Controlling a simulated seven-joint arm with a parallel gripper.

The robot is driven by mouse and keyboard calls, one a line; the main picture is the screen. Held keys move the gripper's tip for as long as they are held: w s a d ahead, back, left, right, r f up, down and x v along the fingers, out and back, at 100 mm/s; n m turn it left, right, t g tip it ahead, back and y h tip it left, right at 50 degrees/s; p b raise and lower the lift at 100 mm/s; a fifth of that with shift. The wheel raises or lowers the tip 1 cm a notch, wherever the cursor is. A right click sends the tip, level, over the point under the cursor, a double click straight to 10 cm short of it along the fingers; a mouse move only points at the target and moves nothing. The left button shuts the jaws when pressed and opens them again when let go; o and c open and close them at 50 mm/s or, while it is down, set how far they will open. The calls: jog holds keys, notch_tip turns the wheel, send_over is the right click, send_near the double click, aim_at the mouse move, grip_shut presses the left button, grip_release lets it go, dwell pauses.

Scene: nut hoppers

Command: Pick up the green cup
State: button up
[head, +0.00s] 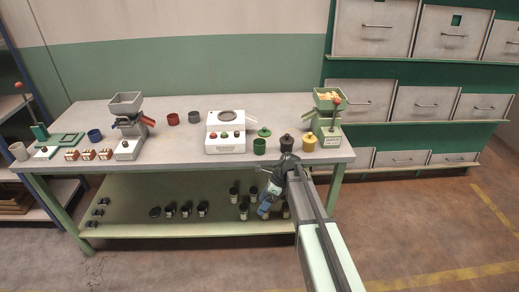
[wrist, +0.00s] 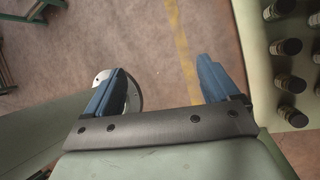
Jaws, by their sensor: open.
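The green cup (head: 259,146) stands on the tabletop, right of the white machine and left of a dark pot. My gripper (head: 268,201) is in front of the table's front edge, below the tabletop and below the cup. In the wrist view my gripper (wrist: 160,80) shows two blue fingers spread wide with nothing between them. The wrist view looks down at the floor and does not show the green cup.
On the table (head: 190,150) near the cup are a green lid (head: 264,132), a dark pot (head: 286,144), a yellow cup (head: 309,143) and a green hopper machine (head: 328,118). Several dark jars (wrist: 288,83) stand on the lower shelf beside my gripper. Drawers (head: 365,103) line the right wall.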

jog(key=w+a+r+m+t, duration=0.15)
jog(key=w+r, duration=0.25)
jog(key=r, duration=0.4)
jog(key=w+a+r+m, duration=0.1)
jog(key=w+r+m, duration=0.25)
jog(key=r, duration=0.35)
jog(key=w+a+r+m, duration=0.1)
jog(key=w+r, duration=0.4)
jog(key=r, duration=0.3)
notch_tip(320, 180, up, 4)
jog(key=t+h, duration=0.2)
jog(key=h, duration=0.3)
send_over(260, 147)
jog(key=w, duration=0.2)
jog(key=shift+m, duration=0.4)
jog(key=f, duration=0.8)
jog(key=shift+w+d, duration=0.2)
jog(key=shift+w, duration=0.15)
jog(key=shift+w+a+f, duration=0.1)
jog(key=shift+a+f, duration=0.1)
jog(key=shift+f, duration=1.25)
jog(key=shift+a+f, duration=0.15)
jog(key=shift+f, duration=1.25)
jog(key=shift+c, duration=0.3)
jog(key=c, duration=1.1)
